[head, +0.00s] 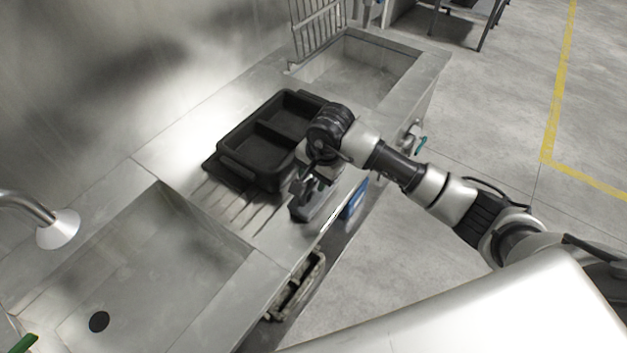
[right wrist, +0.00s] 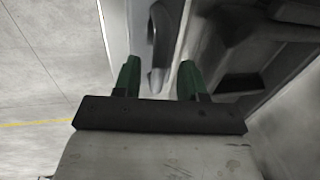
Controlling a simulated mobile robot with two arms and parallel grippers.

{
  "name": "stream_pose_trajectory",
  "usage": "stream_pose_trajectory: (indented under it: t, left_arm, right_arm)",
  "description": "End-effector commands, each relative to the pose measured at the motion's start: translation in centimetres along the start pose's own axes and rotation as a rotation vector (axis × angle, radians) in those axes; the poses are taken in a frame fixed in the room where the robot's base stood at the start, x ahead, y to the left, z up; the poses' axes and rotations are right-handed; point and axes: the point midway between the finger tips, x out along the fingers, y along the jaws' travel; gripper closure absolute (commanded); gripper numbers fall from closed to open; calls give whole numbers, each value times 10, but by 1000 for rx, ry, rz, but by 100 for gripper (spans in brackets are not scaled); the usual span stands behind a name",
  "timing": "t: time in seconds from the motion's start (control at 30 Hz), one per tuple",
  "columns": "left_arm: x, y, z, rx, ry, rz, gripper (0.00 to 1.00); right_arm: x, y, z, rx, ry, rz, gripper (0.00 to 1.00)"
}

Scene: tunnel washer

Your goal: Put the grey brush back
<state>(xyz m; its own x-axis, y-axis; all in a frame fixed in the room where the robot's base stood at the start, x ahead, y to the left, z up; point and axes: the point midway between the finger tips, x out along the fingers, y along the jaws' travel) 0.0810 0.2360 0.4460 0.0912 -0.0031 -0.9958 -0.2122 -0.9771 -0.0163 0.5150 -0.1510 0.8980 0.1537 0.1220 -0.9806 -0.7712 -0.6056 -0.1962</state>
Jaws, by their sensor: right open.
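A grey object, which looks like the grey brush (head: 318,207), is on the steel counter near its front edge, partly hidden by my gripper. In the right wrist view a smooth, curved grey part of it (right wrist: 160,40) shows between the fingers. My right gripper (right wrist: 158,66) is open, with its two green-tipped fingers on either side of that part; I cannot tell if they touch it. In the head view the right gripper (head: 301,186) is low over the counter, in front of the black tray.
The black tray (head: 228,152) with two compartments stands on the ribbed counter behind my gripper. A sink (head: 150,265) lies at left under a tap (head: 58,230), and another basin (head: 362,68) at the back. A blue item (head: 354,200) is at the counter's front. The floor at right is clear.

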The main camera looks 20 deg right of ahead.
Motion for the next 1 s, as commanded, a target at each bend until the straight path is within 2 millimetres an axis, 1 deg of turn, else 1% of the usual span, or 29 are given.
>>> stream_pose_trajectory:
  t: [0.03, 0.2, 0.3, 0.4, 0.5, 0.6, 1.0]
  left_arm:
    - [3, 0, 0, 0, 0, 0, 58]
    - [8, 0, 1, 1, 0, 0, 58]
    - [10, 0, 1, 1, 0, 0, 58]
    - [11, 0, 1, 1, 0, 0, 58]
    - [12, 0, 1, 1, 0, 0, 58]
    - [12, 0, 1, 1, 0, 1, 58]
    - [12, 1, 1, 2, 0, 1, 58]
  right_arm:
    - [-11, 0, -2, -1, 6, -3, 59]
    - [-49, 0, -1, -2, 5, -4, 59]
    - [-68, 0, -1, -2, 6, -2, 59]
    - [-82, 0, -1, -1, 3, -2, 59]
    - [-90, 0, 0, 1, 2, 0, 59]
    - [-94, 0, 0, 0, 2, 1, 59]
    - [-94, 0, 0, 0, 1, 1, 59]
